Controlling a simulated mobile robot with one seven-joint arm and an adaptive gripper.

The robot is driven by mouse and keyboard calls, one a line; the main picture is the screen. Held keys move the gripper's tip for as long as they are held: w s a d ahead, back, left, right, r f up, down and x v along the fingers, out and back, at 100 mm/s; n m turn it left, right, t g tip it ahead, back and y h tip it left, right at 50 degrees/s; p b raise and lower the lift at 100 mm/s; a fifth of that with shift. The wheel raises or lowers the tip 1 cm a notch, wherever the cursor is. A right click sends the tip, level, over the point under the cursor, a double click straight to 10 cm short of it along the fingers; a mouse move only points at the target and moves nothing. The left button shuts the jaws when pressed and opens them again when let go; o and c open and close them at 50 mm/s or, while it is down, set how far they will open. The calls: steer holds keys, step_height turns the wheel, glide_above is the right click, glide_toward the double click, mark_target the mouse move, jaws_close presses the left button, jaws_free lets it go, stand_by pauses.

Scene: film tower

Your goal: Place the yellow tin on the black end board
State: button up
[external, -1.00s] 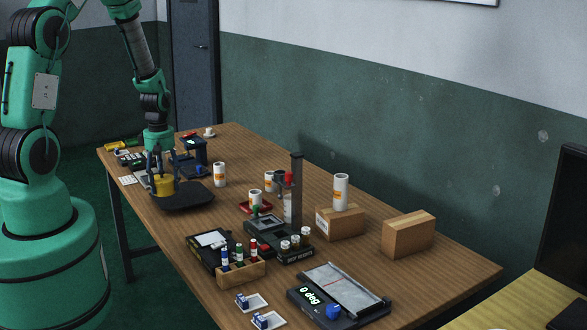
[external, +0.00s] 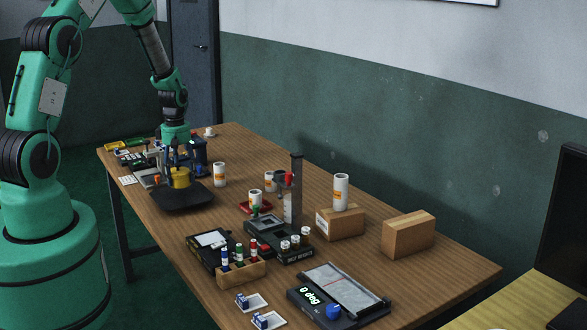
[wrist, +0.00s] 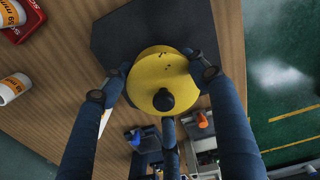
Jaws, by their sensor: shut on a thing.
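The yellow tin (external: 180,178) is a round tin with a dark knob on its lid; it also shows in the wrist view (wrist: 150,72). My gripper (external: 176,166) is shut on it from above, with fingers on both sides in the wrist view (wrist: 162,85). The black end board (external: 185,201) is a flat dark slab near the table's left edge. The tin is over the board, towards its back part. I cannot tell whether the tin touches the board.
A white canister with an orange label (external: 219,174) stands right of the board. Small devices (external: 200,152) stand close behind the gripper. A black device (external: 210,246) and a wooden rack of small bottles (external: 241,272) are nearer the front. Bare table lies between.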

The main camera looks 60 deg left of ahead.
mark_target(181, 184)
steer(key=shift+f+b, duration=0.4)
steer(key=shift+f, duration=1.3)
steer(key=shift+f, duration=0.15)
steer(key=o, duration=1.9)
step_height(181, 184, up, 12)
steer(key=shift+r+p, duration=0.15)
steer(key=shift+p, duration=0.95)
steer(key=shift+r, duration=0.1)
